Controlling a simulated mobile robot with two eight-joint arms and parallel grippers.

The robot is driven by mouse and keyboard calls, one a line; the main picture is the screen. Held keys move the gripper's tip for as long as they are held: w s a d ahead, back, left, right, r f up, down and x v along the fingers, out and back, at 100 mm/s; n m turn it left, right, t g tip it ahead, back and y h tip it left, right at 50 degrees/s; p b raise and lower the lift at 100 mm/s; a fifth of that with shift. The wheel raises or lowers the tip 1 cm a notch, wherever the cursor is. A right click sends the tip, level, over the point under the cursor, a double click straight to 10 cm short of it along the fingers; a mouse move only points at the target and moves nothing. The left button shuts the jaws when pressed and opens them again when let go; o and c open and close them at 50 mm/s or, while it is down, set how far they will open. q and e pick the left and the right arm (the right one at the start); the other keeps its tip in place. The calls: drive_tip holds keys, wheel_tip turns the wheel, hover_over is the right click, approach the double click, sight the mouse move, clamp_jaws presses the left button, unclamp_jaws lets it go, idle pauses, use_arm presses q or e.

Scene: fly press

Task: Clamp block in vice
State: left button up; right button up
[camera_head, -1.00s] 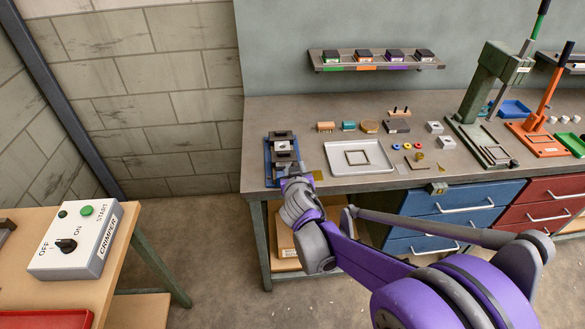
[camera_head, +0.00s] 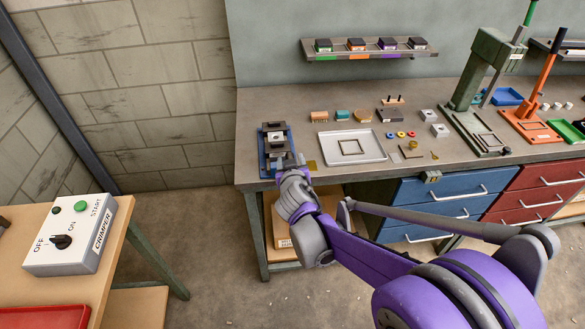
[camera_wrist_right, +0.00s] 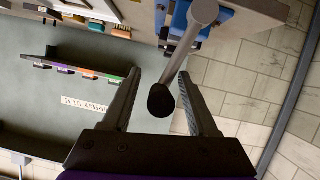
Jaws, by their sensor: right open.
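The vice (camera_head: 266,166) has a blue base and dark jaws and stands at the left end of the grey bench in the head view. A light block (camera_head: 277,139) with a dark hole sits between the jaws; whether they press on it I cannot tell. My right gripper (camera_head: 291,167) is at the vice's front end and partly hides it. In the right wrist view, my right gripper (camera_wrist_right: 160,74) is open, with a grey bar with a black knob (camera_wrist_right: 162,101) between its fingers. My left gripper is out of view.
A grey tray (camera_head: 375,155) with a square frame lies right of the vice, with several small parts around it. A green press (camera_head: 470,110) and an orange press (camera_head: 535,115) stand further right. A crimper control box (camera_head: 75,240) sits on the wooden table at left.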

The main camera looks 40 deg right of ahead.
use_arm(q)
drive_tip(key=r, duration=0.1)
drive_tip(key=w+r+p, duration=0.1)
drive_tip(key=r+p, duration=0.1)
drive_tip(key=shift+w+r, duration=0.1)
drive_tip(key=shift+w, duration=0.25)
use_arm(e)
drive_tip(key=v, duration=1)
drive_tip(key=s+a+f+n+g+y, duration=0.2)
drive_tip(key=s+a+f+y, duration=0.1)
drive_tip(key=a, duration=0.5)
drive_tip(key=s+a+f+n+g+y, duration=0.3)
drive_tip(key=s+a, duration=0.3)
drive_tip(key=a, duration=0.2)
drive_tip(key=shift+s+f+y, duration=0.25)
drive_tip(key=shift+y, duration=0.65)
